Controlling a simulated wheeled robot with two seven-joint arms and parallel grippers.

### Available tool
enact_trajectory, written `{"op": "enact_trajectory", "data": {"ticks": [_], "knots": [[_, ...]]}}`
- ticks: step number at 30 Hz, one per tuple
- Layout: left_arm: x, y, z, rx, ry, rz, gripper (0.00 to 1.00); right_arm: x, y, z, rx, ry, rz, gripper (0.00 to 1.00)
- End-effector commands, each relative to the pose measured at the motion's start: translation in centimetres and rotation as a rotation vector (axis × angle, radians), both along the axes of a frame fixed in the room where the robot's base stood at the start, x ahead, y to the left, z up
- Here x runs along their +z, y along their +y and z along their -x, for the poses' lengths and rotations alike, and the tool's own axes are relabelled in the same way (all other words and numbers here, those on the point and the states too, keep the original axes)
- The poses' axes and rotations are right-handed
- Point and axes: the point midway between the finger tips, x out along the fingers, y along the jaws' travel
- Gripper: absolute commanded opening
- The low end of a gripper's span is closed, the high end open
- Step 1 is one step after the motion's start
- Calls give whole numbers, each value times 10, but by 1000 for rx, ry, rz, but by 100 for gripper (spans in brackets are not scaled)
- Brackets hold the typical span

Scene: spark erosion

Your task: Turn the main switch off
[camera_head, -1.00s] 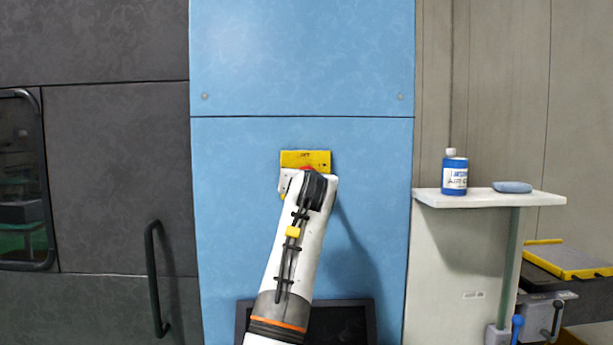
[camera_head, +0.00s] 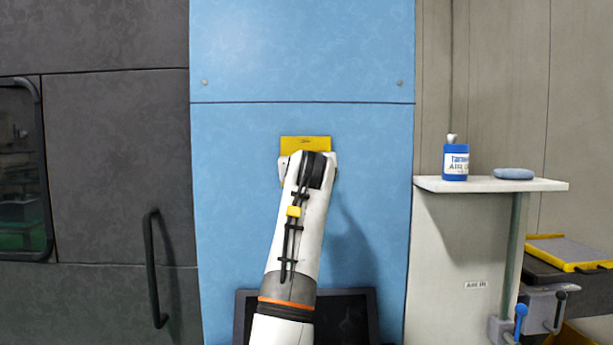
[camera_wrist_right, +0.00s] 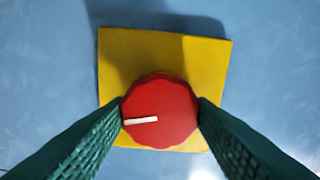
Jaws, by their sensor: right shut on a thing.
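The main switch is a red round knob (camera_wrist_right: 161,111) with a white pointer mark, on a square yellow plate (camera_wrist_right: 115,65). In the right wrist view the mark points left, dipping slightly. My right gripper (camera_wrist_right: 160,112) is shut on the knob, one green ribbed finger on each side. In the head view the yellow plate (camera_head: 305,143) shows on the blue panel (camera_head: 240,180). My right arm's white wrist hides the knob and most of the plate there. My left gripper is not in view.
A dark screen (camera_head: 345,315) sits low behind my arm. A dark door with a black handle (camera_head: 153,270) is at left. At right, a white shelf (camera_head: 480,185) holds a blue bottle (camera_head: 456,162) and a blue-grey block (camera_head: 514,174).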

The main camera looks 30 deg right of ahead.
Motion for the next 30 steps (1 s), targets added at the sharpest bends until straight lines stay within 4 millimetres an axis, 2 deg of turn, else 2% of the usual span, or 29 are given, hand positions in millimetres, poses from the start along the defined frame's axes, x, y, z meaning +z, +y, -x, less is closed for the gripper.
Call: {"op": "enact_trajectory", "data": {"ticks": [1, 9, 30], "knots": [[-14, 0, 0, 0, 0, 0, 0, -4, -1, 1, -2, 18, 42, 26], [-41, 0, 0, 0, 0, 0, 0, -2, 1, 1, -1, 153, 261, 26], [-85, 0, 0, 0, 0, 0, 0, -2, 2, 0, -1, 499, 821, 26]]}}
